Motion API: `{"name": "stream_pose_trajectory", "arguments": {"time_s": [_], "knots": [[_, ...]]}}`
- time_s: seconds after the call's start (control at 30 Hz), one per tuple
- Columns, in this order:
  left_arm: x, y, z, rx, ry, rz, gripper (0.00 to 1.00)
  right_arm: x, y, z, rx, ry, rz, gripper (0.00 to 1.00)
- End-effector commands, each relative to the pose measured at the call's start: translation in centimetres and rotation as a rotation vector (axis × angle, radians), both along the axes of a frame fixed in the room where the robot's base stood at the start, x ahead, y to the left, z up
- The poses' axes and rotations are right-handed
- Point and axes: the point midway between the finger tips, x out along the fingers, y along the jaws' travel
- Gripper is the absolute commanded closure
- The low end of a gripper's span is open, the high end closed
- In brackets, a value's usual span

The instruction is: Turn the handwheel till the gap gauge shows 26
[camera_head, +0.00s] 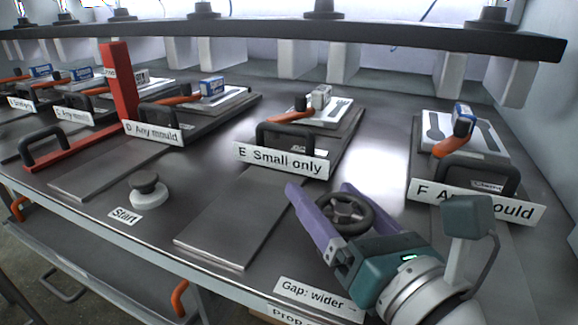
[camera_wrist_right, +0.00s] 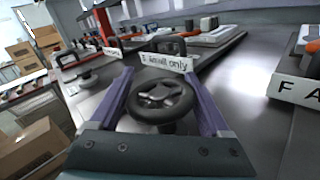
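The black spoked handwheel (camera_head: 345,212) stands at the front right of the metal bench, partly framed by my right gripper (camera_head: 317,185). The gripper's two purple fingers lie on opposite sides of the wheel's rim. In the right wrist view, the handwheel (camera_wrist_right: 162,98) sits between the fingers of my right gripper (camera_wrist_right: 159,72), with the rim close to both. I cannot tell whether they press on it. A label "Gap: wider" with an arrow (camera_head: 318,299) is on the bench's front edge. I see no gap gauge reading. My left gripper is out of view.
Behind the wheel are labelled stations, "E Small only" (camera_head: 280,160) and "F" (camera_head: 478,201), with black handles. A round start button (camera_head: 148,190) and a red upright bar (camera_head: 118,80) stand to the left. Cardboard boxes (camera_wrist_right: 38,145) show at left in the wrist view.

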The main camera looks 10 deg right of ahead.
Motion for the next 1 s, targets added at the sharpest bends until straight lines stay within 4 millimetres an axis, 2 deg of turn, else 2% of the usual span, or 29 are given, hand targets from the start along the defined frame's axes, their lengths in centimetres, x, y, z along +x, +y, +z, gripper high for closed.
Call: {"name": "stream_pose_trajectory", "arguments": {"time_s": [0.03, 0.4, 0.7, 1.0], "knots": [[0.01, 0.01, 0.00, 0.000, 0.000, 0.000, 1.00, -0.01, -0.01, 0.00, 0.000, 0.000, 0.000, 0.34], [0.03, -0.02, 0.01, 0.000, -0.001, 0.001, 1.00, -0.02, -0.01, 0.00, -0.001, 0.000, 0.000, 0.75], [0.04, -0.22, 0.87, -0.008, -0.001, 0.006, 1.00, 0.04, -0.23, 0.13, 0.003, 0.000, -0.126, 0.75], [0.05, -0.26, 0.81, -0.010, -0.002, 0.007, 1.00, 0.03, -0.30, 0.00, -0.001, 0.000, -0.140, 0.75]]}}
